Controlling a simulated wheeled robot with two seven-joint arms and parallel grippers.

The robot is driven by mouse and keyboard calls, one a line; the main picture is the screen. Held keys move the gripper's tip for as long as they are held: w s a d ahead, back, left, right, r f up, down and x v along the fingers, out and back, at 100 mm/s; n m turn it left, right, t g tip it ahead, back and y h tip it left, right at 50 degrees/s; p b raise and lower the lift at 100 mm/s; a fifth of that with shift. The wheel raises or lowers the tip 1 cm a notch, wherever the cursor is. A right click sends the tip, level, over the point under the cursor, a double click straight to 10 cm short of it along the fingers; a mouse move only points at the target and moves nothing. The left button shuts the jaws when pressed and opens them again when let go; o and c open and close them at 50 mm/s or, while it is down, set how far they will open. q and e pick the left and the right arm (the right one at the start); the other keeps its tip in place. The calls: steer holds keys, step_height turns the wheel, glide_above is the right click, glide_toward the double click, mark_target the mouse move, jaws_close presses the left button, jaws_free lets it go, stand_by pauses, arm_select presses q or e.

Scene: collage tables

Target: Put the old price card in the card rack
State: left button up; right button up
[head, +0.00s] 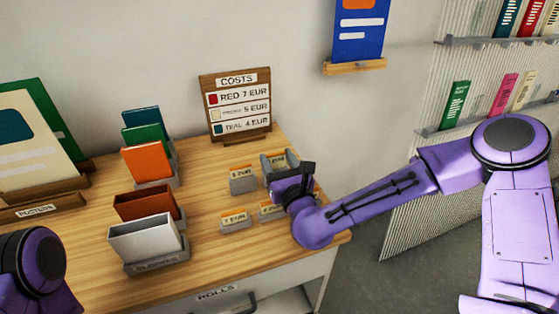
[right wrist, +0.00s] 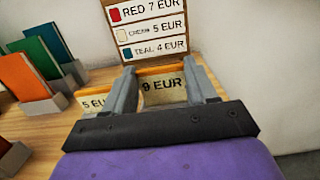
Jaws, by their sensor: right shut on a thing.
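My right gripper (head: 284,172) is over the right part of the wooden table, among small grey card holders. In the right wrist view its two fingers (right wrist: 160,74) are shut on a pale price card (right wrist: 163,90) marked 9 EUR with an orange top edge. In the head view the gripper hides that card. A 5 EUR card (right wrist: 92,102) stands just left of the fingers. A grey rack-like holder (head: 291,155) shows partly behind the gripper; I cannot tell if it is the card rack. My left gripper is out of view; only part of the left arm shows.
The COSTS board (head: 237,105) stands behind the gripper, listing red 7, cream 5 and teal 4 EUR. Small holders with cards (head: 243,179) (head: 235,219) are close by. Sample boxes (head: 148,235) stand left. The table's right edge is near my right arm.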

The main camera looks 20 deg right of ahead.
steer(key=shift+f+b, duration=0.35)
steer(key=shift+b, duration=0.05)
steer(key=shift+r, duration=0.15)
steer(key=o, duration=1.3)
steer(key=shift+o, duration=0.2)
steer(key=shift+r, duration=0.1)
steer(key=s+r+p, duration=0.3)
steer(key=s+r, duration=0.3)
steer(key=s, duration=0.1)
steer(key=shift+r+p, duration=0.15)
steer(key=shift+p, duration=0.2)
